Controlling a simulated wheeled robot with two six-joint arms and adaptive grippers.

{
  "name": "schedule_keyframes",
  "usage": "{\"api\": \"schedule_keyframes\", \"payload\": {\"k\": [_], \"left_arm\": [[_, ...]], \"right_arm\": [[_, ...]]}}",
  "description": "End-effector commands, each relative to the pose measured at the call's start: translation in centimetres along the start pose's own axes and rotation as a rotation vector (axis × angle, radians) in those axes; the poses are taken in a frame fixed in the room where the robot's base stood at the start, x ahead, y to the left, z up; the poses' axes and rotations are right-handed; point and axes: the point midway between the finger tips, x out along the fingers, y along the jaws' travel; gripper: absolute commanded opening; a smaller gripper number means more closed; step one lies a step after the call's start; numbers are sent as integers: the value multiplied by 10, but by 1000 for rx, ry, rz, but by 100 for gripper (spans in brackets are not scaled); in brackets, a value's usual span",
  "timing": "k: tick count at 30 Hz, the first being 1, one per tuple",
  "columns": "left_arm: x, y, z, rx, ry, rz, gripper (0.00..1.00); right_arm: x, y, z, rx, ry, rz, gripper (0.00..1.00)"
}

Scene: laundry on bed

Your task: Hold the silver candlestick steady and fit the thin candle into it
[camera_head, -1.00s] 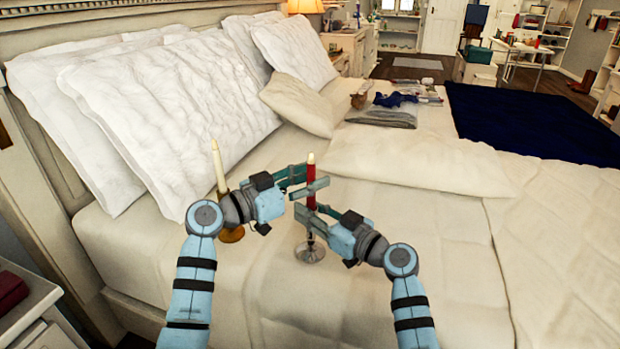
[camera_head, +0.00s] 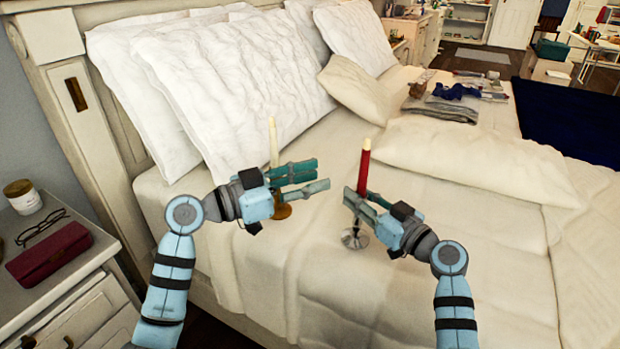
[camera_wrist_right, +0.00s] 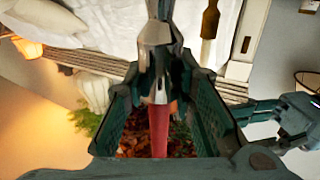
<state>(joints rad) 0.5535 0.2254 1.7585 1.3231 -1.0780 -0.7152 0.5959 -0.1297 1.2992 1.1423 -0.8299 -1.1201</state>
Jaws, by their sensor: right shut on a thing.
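The thin red candle (camera_head: 364,167) stands upright in the silver candlestick (camera_head: 353,239), whose foot rests on the bed. In the right wrist view, the candle (camera_wrist_right: 160,133) meets the wide silver cup (camera_wrist_right: 157,75) between the fingers. My right gripper (camera_head: 359,201) is shut on the silver candlestick near its top and hides part of its upper section and the candle's foot. My left gripper (camera_head: 318,175) is open and empty, left of the red candle and apart from it.
A gold candlestick (camera_head: 282,211) with a cream candle (camera_head: 273,142) stands close behind my left gripper. Pillows (camera_head: 240,85) lie at the headboard. A nightstand (camera_head: 60,290) with a red case (camera_head: 48,255) stands at left.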

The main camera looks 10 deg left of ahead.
Motion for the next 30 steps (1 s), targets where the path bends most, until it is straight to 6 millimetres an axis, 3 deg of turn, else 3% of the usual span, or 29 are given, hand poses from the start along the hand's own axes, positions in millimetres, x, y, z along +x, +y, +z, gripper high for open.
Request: {"api": "schedule_keyframes", "payload": {"k": [3,4,8,17,20,30], "left_arm": [[0,0,0,0,0,0,34],[0,0,0,0,0,0,34],[0,0,0,0,0,0,34],[0,0,0,0,1,0,34],[0,0,0,0,1,0,34],[0,0,0,0,0,0,34]], "right_arm": [[0,0,0,0,0,0,0],[0,0,0,0,0,0,26],[0,0,0,-1,0,1,46],[-1,0,0,-1,0,1,48],[-10,1,1,-2,0,3,48],[-97,0,1,-4,-4,1,48]]}}
